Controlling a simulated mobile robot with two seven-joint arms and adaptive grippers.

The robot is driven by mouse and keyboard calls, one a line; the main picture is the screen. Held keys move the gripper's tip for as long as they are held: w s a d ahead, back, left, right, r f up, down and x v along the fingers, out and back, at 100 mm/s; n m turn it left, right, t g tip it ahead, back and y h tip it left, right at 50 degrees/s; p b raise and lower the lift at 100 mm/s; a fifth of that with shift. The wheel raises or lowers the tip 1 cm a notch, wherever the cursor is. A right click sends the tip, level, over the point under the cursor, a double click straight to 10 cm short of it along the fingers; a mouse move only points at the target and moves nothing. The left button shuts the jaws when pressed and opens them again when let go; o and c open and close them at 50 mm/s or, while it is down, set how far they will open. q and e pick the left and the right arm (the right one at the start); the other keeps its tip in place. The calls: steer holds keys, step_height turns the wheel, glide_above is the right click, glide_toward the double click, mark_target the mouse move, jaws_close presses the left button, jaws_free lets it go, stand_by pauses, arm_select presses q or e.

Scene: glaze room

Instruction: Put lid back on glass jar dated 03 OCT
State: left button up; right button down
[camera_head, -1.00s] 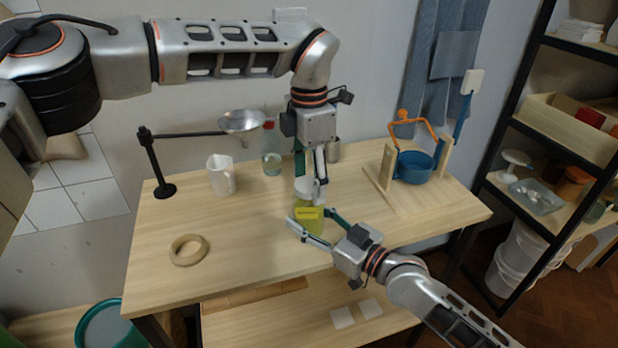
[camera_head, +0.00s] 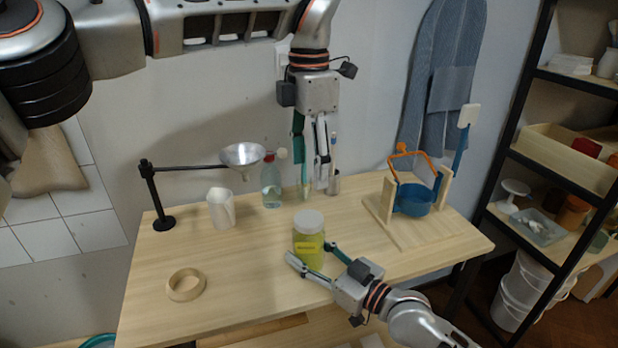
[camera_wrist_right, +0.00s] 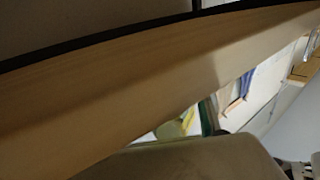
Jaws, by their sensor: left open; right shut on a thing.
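The glass jar (camera_head: 309,254) stands upright near the middle front of the table, with yellow-green contents and a yellow label. The label's writing is too small to read. A whitish lid (camera_head: 309,221) sits on top of the jar and looks level; whether it is fully seated I cannot tell. My left gripper (camera_head: 313,191) is open and empty, pointing down above and behind the lid, apart from it. My right gripper (camera_head: 311,254) is shut on the jar low down, one finger at each side. The right wrist view mostly shows blurred wood and does not show the grip clearly.
On the table (camera_head: 240,290) are a tape ring (camera_head: 185,295), a white jug (camera_head: 217,210), a bottle (camera_head: 271,190), a funnel stand (camera_head: 156,195), a metal cup (camera_head: 334,183) and a wooden frame with a blue pot (camera_head: 413,201). The table's front left is mostly clear.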

steer(key=c, duration=1)
jaws_free()
steer(key=shift+o, duration=0.2)
steer(key=v, duration=1.2)
steer(key=shift+s+d, duration=0.1)
steer(key=shift+s, duration=0.05)
